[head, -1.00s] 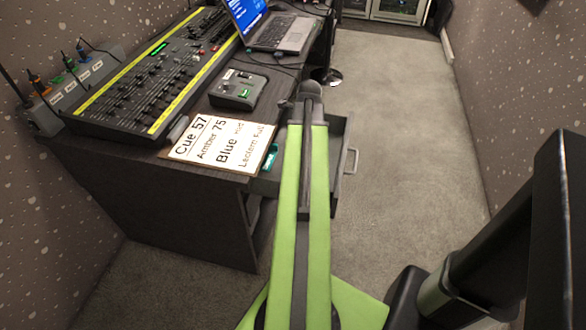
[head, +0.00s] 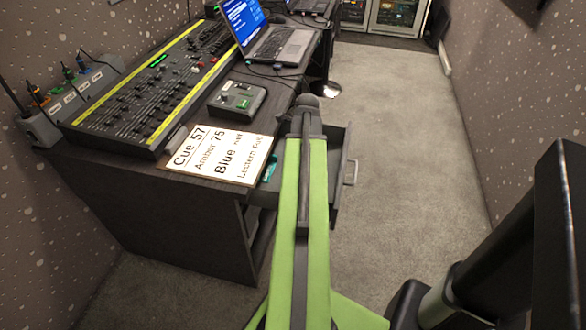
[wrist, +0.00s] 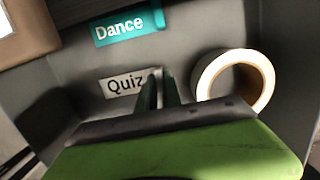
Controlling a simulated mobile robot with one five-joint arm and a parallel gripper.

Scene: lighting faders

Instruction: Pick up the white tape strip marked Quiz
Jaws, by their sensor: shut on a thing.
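The white tape strip marked Quiz (wrist: 124,85) lies on the grey floor of the open drawer in the wrist view, its lettering readable. My gripper (wrist: 160,88) is shut on the strip's right end, with the two dark fingertips close together there. A teal strip marked Dance (wrist: 127,26) lies beyond it, apart from the fingers. In the head view my green arm reaches over the drawer (head: 336,170) and hides the Quiz strip and the fingertips.
A roll of white tape (wrist: 235,82) sits right of the fingers, close to them. The desk holds a cue card (head: 215,155), a small control box (head: 237,100), a fader desk (head: 145,95) and a laptop (head: 275,42). Carpet (head: 410,150) right of the drawer is clear.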

